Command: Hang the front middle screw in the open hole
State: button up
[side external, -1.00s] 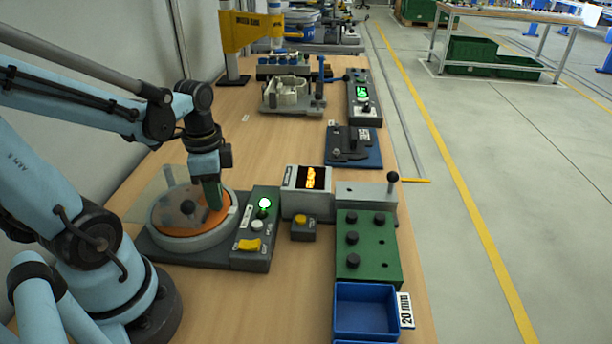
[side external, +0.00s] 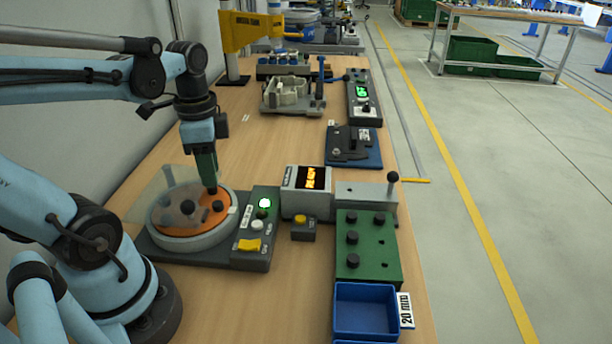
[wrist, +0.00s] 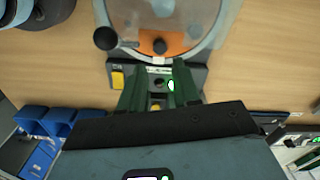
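My gripper (side external: 208,182) has green fingers and hangs just above the orange disc (side external: 206,222) of the round grey fixture. In the wrist view my gripper (wrist: 159,64) shows its fingers apart, with the grey panel visible between them. A black screw head (wrist: 160,46) lies just beyond the fingertips, over the orange part. A larger black round thing (wrist: 105,38) shows left of it. In the side view a dark spot is right under the fingertips; I cannot tell what it is. The green block (side external: 368,271) carries several black screws (side external: 352,237) and has a bare hole (side external: 386,265).
A clear cover (side external: 158,196) lies over part of the disc. A control panel (side external: 262,232) with a lit green lamp, a display box (side external: 309,206) and a blue bin (side external: 366,330) stand to the right.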

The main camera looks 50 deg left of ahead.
notch_tip(320, 180, up, 7)
jog(key=w+d+f+n+t, duration=0.6)
jog(key=w+d+t, duration=0.1)
jog(key=d, duration=0.2)
jog(key=shift+w+d, duration=0.15)
jog(key=shift+d, duration=0.1)
jog(key=shift+c, duration=0.2)
dwell(1.0)
